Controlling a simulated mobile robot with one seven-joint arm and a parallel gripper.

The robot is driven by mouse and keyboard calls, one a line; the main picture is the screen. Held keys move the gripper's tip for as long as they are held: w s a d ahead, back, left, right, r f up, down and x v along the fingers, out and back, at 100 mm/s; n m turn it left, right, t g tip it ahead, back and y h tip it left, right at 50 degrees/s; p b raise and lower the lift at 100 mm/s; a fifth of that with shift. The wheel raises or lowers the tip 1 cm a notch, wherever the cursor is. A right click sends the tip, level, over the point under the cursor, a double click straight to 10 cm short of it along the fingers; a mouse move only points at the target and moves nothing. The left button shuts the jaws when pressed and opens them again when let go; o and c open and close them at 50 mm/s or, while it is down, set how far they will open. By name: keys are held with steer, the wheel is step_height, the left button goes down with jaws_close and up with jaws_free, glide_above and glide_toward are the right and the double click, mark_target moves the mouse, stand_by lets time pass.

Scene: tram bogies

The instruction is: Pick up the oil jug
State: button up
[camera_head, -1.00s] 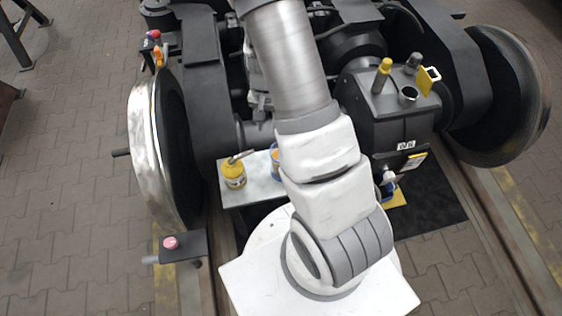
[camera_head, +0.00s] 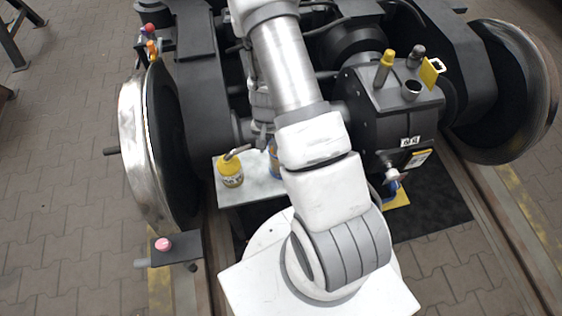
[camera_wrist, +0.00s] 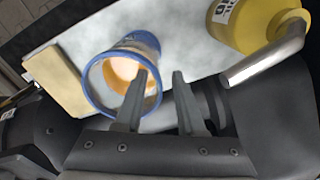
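A yellow container with a grey spout (camera_head: 231,174) stands on a pale board (camera_head: 240,194) left of my arm. It also shows at the top right of the wrist view (camera_wrist: 240,25), with a white label, its spout slanting down-left. Beside it is a blue-rimmed open vessel, orange inside (camera_wrist: 118,62), mostly hidden behind my arm in the head view (camera_head: 274,160). My gripper (camera_wrist: 160,74) is open. One finger overlaps the blue vessel's mouth; the other is right of it. I cannot tell whether they touch.
A dark gearbox (camera_head: 395,115) with a yellow-topped plug stands right of my arm. Wheels flank the board on the left (camera_head: 135,150) and right (camera_head: 515,90). A tan block (camera_wrist: 55,80) lies left of the blue vessel. A bracket with a pink knob (camera_head: 163,245) is front left.

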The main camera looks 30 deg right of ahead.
step_height(320, 180, down, 3)
steer(key=shift+r+b, duration=0.1)
steer(key=shift+b, duration=0.25)
jaws_close()
stand_by(1.2)
